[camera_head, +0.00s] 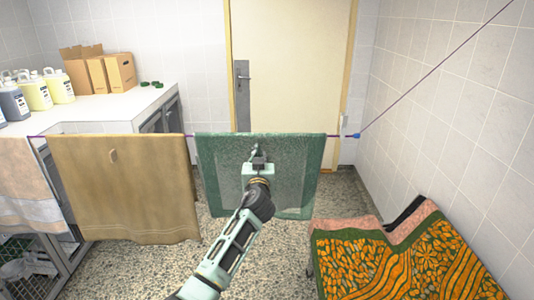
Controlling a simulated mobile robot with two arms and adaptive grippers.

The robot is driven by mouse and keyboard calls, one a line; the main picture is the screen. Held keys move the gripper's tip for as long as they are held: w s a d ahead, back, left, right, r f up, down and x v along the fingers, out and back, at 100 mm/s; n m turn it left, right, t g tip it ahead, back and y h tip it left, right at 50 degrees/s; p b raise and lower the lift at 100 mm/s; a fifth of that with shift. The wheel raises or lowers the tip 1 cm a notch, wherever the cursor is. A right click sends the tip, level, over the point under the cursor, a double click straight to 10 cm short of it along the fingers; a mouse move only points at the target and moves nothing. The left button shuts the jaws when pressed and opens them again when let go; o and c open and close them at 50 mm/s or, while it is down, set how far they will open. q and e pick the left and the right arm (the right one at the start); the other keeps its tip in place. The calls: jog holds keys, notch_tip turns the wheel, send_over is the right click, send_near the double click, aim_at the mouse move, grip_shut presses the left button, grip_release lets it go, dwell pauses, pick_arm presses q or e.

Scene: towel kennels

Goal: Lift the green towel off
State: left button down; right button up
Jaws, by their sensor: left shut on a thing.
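The green towel (303,155) hangs folded over a thin purple line in the middle of the head view. My left gripper (259,155) is at the towel's upper front, just below the line, and is shut on the towel. The fingertips are partly hidden by the gripper's own body. The towel still lies over the line (338,136). My right gripper does not show.
A patterned orange and green seat (390,265) stands at lower right. A counter (95,112) with jugs and boxes is at left. A door (290,70) stands behind.

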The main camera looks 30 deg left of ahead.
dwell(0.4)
pick_arm(q)
jog(key=shift+r+p, duration=0.4)
jog(key=shift+r, duration=0.2)
notch_tip(320, 180, up, 12)
jog(key=p, duration=0.7)
jog(key=shift+s+p, duration=0.3)
jog(key=shift+s, duration=0.05)
jog(key=f+v, duration=0.1)
jog(key=v, duration=1.1)
jog(key=shift+d+f, duration=0.25)
jog(key=shift+f, duration=0.05)
jog(key=shift+s, duration=0.1)
